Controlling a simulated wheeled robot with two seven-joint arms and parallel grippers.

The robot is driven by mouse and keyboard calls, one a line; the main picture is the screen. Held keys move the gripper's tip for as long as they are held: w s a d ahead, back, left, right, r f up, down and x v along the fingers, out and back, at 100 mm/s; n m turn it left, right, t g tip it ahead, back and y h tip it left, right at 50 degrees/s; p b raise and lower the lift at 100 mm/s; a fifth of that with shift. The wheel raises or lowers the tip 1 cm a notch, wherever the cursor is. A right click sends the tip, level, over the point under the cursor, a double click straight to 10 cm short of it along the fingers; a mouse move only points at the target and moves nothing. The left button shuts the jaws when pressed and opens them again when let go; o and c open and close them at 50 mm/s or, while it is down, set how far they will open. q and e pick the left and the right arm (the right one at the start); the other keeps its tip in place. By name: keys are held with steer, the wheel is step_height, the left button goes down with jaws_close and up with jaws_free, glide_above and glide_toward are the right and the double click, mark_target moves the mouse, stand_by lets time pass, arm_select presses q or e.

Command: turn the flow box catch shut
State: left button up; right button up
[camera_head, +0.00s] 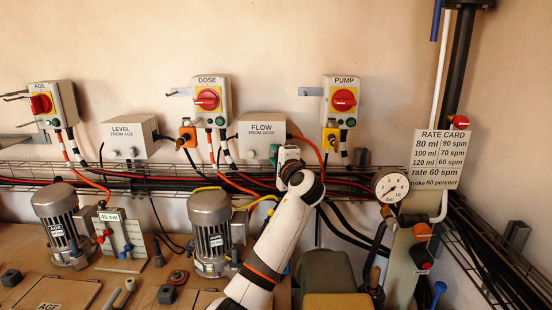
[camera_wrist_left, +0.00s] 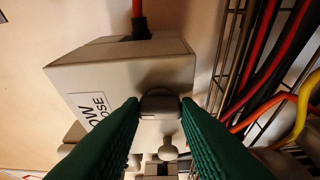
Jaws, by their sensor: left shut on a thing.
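The flow box (camera_head: 258,130) is a pale box on the wall, labelled FLOW FROM DOSE. In the left wrist view the flow box (camera_wrist_left: 120,75) appears tilted, with part of its label showing. My left gripper (camera_head: 276,154) reaches its lower right part. In the left wrist view, the green fingers of my left gripper (camera_wrist_left: 160,108) are shut on a small grey catch (camera_wrist_left: 160,101) at the box's edge. In the head view the gripper hides the catch. My right gripper is not in view.
The level box (camera_head: 130,137) is to the left. Switch boxes DOSE (camera_head: 222,84) and PUMP (camera_head: 340,85) are above on either side. A wire tray (camera_wrist_left: 228,60) with red and black cables runs close beside the gripper. A pressure gauge (camera_head: 391,185) stands right.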

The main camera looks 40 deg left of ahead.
arm_select(q)
steer(key=shift+n, duration=0.5)
steer(key=o, duration=1)
steer(key=shift+a, duration=0.1)
steer(key=b+v, duration=0.1)
steer(key=v, duration=0.5)
steer(key=b+v, duration=0.1)
steer(key=v, duration=0.5)
steer(key=shift+r+b, duration=0.25)
steer(key=shift+b, duration=0.15)
